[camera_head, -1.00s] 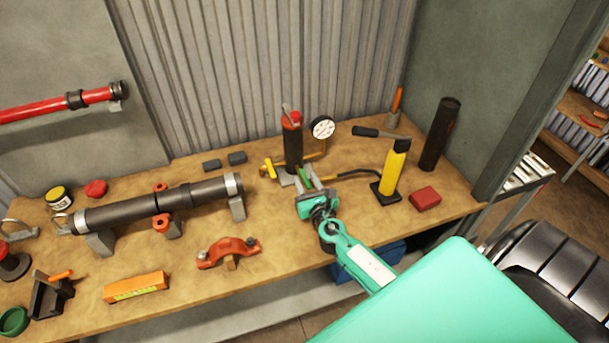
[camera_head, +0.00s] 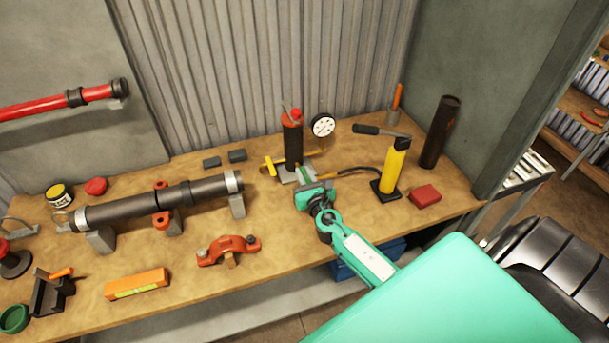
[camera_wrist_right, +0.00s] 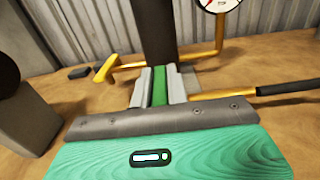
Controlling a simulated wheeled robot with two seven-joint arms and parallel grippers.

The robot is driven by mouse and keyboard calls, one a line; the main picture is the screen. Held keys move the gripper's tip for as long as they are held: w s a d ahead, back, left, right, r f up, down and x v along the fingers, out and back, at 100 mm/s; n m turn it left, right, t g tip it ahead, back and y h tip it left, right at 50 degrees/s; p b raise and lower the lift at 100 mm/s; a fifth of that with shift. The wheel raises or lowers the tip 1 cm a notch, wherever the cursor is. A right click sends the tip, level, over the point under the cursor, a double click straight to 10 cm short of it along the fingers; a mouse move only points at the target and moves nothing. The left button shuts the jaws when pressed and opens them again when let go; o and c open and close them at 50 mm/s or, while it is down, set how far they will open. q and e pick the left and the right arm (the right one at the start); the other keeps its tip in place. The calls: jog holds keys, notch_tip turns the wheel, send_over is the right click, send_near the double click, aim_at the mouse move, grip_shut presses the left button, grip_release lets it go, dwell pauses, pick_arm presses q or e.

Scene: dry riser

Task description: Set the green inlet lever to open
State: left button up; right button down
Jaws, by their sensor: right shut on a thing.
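The green inlet lever (camera_wrist_right: 160,84) shows in the right wrist view as a green strip pointing toward me, below the dark upright cylinder (camera_wrist_right: 160,35). My right gripper (camera_wrist_right: 158,88) is shut on it, with one grey finger on each side. In the head view, my right gripper (camera_head: 302,175) is at the foot of the black riser cylinder with a red top (camera_head: 292,145); its fingers largely hide the lever there. A yellow handle (camera_head: 269,166) sits just left of the fingers on the brass pipework. My left gripper is not in view.
A pressure gauge (camera_head: 322,125) stands behind my right gripper. A yellow hand pump (camera_head: 394,168) and its black hose are close on the right, with a red block (camera_head: 425,194) beyond. A dark clamped pipe (camera_head: 150,203) lies to the left. An orange coupling (camera_head: 229,250) lies in front.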

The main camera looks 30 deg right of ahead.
jog(key=shift+d+f+n+y+b, duration=0.1)
jog(key=shift+d+n+y+b, duration=0.1)
jog(key=shift+n+y+b, duration=0.65)
jog(key=shift+d+f+n+y+b, duration=0.15)
jog(key=shift+n+y+b, duration=0.35)
jog(key=shift+y+b, duration=0.7)
jog(key=shift+d+n+y+b, duration=0.25)
jog(key=shift+n+y+b, duration=0.4)
jog(key=shift+y+b, duration=0.4)
jog(key=shift+r+n+y+b, duration=0.25)
jog(key=shift+n+y+b, duration=0.05)
jog(key=shift+y+b, duration=0.2)
jog(key=c, duration=1.4)
grip_release()
jog(key=shift+s, duration=0.1)
